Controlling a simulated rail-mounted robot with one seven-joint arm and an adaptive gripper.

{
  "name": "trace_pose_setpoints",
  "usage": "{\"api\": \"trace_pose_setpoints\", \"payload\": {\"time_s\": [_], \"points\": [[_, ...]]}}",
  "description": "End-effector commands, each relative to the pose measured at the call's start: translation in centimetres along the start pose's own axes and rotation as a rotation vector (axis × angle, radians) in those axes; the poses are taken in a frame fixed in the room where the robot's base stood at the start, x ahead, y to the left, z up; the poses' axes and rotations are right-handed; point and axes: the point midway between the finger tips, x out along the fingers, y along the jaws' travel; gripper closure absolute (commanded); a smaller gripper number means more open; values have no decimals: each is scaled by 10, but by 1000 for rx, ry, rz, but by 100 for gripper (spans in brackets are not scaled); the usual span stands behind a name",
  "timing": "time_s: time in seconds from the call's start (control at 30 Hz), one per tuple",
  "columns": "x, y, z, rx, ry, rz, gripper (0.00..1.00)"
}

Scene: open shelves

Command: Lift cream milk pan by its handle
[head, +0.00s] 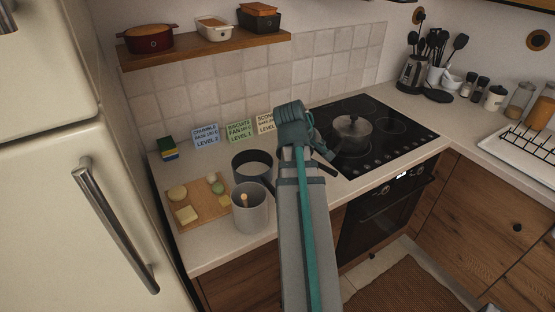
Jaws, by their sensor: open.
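A dark-sided pan with a pale cream inside (252,168), which looks like the milk pan, stands on the counter left of the stove. My arm crosses in front of its right side. A dark bar end (327,168) shows right of my arm and may be the pan's handle; the stretch between is hidden. My gripper (326,153) is partly hidden beyond my teal wrist, small and dark, close to that bar end in the picture. It is open. I cannot tell whether it touches the bar.
A grey cylinder (250,213) with a wooden tool stands in front of the pan. A cutting board (211,212) with food lies to the left. A lidded pot (352,131) sits on the black stove (385,150). Label cards (240,133) stand behind; a shelf (200,46) hangs above.

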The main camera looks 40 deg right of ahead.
Motion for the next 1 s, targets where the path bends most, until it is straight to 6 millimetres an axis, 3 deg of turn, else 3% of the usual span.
{"api": "trace_pose_setpoints", "payload": {"time_s": [0.17,0.6,1.0], "points": [[3,-1,3,-62,-14,-4,48],[48,-1,4,-68,-14,-6,48],[67,0,5,-68,-14,-5,48]]}}
